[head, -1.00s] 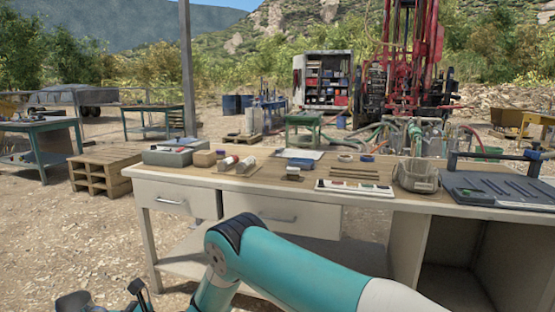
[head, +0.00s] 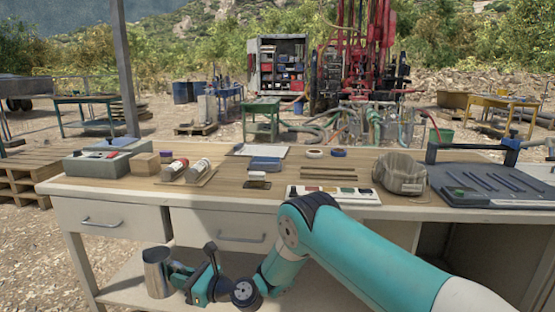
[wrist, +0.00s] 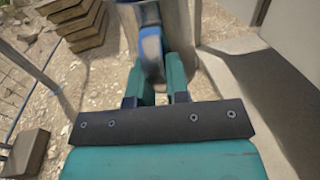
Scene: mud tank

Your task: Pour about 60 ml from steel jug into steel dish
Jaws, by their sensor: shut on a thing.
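The steel jug (head: 156,272) is a shiny cylinder at the lower left of the head view, in front of the bench drawers and below the bench top. It looks about upright. My gripper (head: 177,273) is shut on the jug at its right side. In the wrist view my gripper's fingers (wrist: 158,82) close around a blue-grey part that looks like the jug's handle (wrist: 152,48), with the jug's wall (wrist: 178,20) behind it, cut off by the frame. The jug's contents do not show. I cannot make out a steel dish in either view.
Pallets (head: 25,178) stand at the left.

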